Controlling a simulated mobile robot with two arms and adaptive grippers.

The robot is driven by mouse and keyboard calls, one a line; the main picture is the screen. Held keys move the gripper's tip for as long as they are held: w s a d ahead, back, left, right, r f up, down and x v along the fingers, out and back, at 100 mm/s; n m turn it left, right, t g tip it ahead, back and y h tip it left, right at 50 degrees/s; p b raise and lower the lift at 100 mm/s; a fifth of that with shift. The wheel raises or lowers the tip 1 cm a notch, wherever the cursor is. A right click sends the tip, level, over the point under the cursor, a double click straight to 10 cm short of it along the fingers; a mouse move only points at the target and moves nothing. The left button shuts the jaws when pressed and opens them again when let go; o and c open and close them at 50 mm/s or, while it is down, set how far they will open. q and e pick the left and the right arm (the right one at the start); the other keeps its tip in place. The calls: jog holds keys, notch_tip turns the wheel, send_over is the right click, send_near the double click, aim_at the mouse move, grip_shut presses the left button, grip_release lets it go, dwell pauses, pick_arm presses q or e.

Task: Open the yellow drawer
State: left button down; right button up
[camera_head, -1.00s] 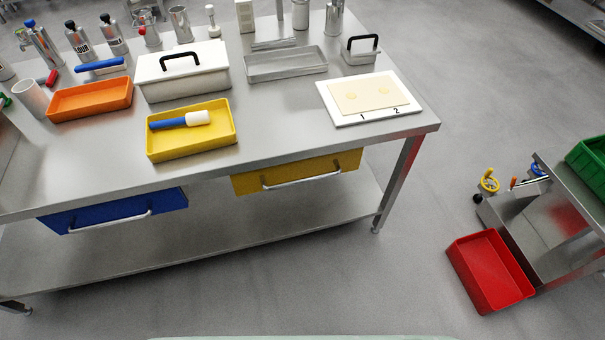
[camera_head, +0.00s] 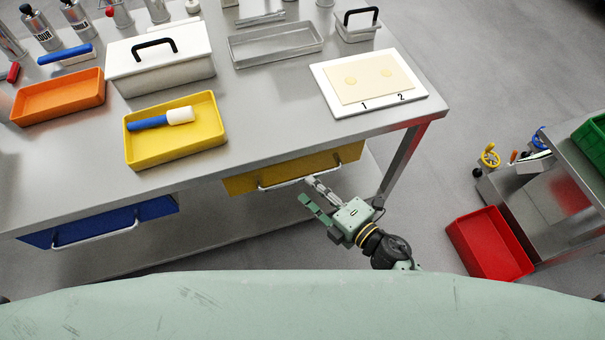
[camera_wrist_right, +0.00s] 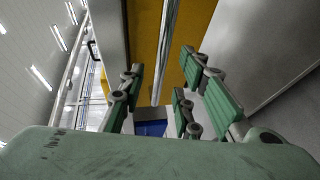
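The yellow drawer (camera_head: 318,164) hangs under the front edge of the steel table and looks shut. Its silver bar handle (camera_head: 285,185) runs along its front. My right gripper (camera_head: 307,190) is open at the right end of this handle, with fingertips near it. In the right wrist view the drawer's yellow front (camera_wrist_right: 150,30) is ahead, and the handle (camera_wrist_right: 164,50) lies between the spread fingers of my right gripper (camera_wrist_right: 162,78). I cannot tell whether any finger touches the handle. My left gripper is not in view.
A blue drawer (camera_head: 100,222) hangs left of the yellow one. On the table (camera_head: 260,125) are a yellow tray (camera_head: 150,155), an orange tray (camera_head: 60,97) and a white board (camera_head: 345,107). A table leg (camera_head: 403,160) stands right of my gripper. A red bin (camera_head: 488,245) is farther right.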

aim_at(302, 177)
jog(key=x, duration=0.5)
jog(key=shift+w+a, duration=0.1)
jog(key=shift+w, duration=0.1)
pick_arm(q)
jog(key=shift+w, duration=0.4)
pick_arm(e)
grip_shut()
